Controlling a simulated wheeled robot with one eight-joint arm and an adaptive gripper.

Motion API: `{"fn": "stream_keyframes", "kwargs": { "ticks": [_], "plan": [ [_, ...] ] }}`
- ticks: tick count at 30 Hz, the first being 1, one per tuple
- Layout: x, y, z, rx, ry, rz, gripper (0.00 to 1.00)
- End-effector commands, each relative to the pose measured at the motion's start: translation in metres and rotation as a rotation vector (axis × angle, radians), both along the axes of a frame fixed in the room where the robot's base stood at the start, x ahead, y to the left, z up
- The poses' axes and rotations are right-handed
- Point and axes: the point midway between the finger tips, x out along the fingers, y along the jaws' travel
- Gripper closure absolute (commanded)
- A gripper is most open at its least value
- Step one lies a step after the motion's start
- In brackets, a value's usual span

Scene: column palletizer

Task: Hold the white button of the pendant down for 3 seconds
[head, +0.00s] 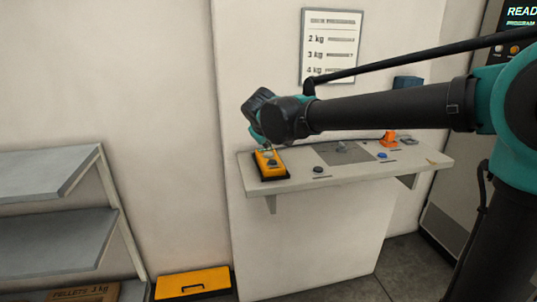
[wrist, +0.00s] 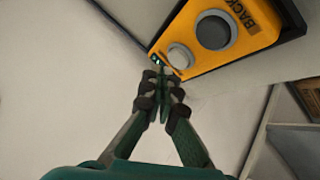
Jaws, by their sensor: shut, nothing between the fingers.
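The yellow pendant (head: 270,165) lies at the left end of the wall shelf. In the wrist view the pendant (wrist: 188,28) shows a small white button (wrist: 180,56), a larger grey button (wrist: 214,30) and the lettering BACK. A small green light shows near its tip. My gripper (wrist: 164,74) is shut and empty, with its fingertips close beside the white button. I cannot tell whether they touch the pendant. In the head view my wrist hangs over the pendant and hides most of my gripper (head: 264,146).
The shelf (head: 215,188) also holds a dark round object (head: 318,169), a grey mat (head: 338,160), a blue object (head: 382,156) and an orange object (head: 389,139). A weight chart (head: 331,45) hangs above. A grey rack (head: 45,172) and a yellow case (head: 193,283) stand at left.

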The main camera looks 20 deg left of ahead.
Motion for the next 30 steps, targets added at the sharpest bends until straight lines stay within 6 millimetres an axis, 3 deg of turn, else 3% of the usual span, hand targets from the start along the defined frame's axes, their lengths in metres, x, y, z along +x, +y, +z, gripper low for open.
{"fn": "stream_keyframes", "kwargs": {
  "ticks": [8, 22, 30],
  "plan": [
    [0.0, 0.0, 0.005, 0.0, 0.0, 0.0, 1.0],
    [0.0, 0.0, 0.046, 0.0, 0.0, 0.0, 1.0],
    [0.0, 0.0, 0.05, 0.0, 0.0, 0.0, 1.0]
  ]
}}
